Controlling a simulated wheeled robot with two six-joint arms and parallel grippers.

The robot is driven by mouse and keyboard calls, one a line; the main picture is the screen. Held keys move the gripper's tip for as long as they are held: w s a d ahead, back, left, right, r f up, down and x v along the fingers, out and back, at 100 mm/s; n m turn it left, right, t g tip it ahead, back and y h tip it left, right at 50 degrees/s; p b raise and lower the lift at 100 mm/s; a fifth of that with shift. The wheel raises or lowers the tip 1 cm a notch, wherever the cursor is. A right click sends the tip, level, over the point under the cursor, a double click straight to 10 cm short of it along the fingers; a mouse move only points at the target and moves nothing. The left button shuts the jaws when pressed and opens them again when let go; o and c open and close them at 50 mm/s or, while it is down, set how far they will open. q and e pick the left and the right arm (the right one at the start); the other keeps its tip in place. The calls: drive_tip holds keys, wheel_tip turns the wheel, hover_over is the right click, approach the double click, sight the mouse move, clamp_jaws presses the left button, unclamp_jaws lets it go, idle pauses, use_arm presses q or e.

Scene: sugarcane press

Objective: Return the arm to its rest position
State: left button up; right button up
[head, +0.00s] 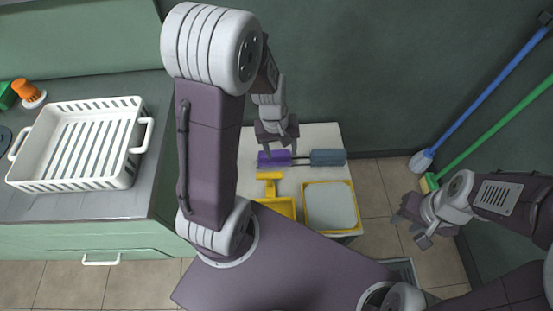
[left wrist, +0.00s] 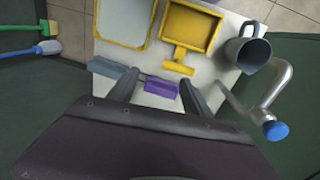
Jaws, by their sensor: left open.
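My left gripper (head: 281,148) is open above the back edge of a small white table (head: 325,133). In the left wrist view its two fingers (left wrist: 158,92) stand apart, with a purple block (left wrist: 161,87) and a blue-grey block (left wrist: 112,70) on a thin rod showing beyond them; I see no thing held. The same purple block (head: 267,158) and blue-grey block (head: 327,157) lie on the table in the head view. My right gripper (head: 411,220) is open and empty over the floor, right of the table.
A yellow scoop-like tray (head: 277,205) and a yellow-framed board (head: 330,207) lie on the table. The left wrist view also shows a grey jug (left wrist: 247,50) and a bent metal tube with a blue knob (left wrist: 276,131). A white basket (head: 80,184) stands on the left counter.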

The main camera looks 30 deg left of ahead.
use_arm(q)
drive_tip(key=s+d+r+m+y, duration=0.1)
drive_tip(key=s+d+r+m, duration=0.1)
drive_tip(key=s+m, duration=0.4)
drive_tip(key=shift+r+m, duration=0.3)
drive_tip(key=shift+r, duration=0.1)
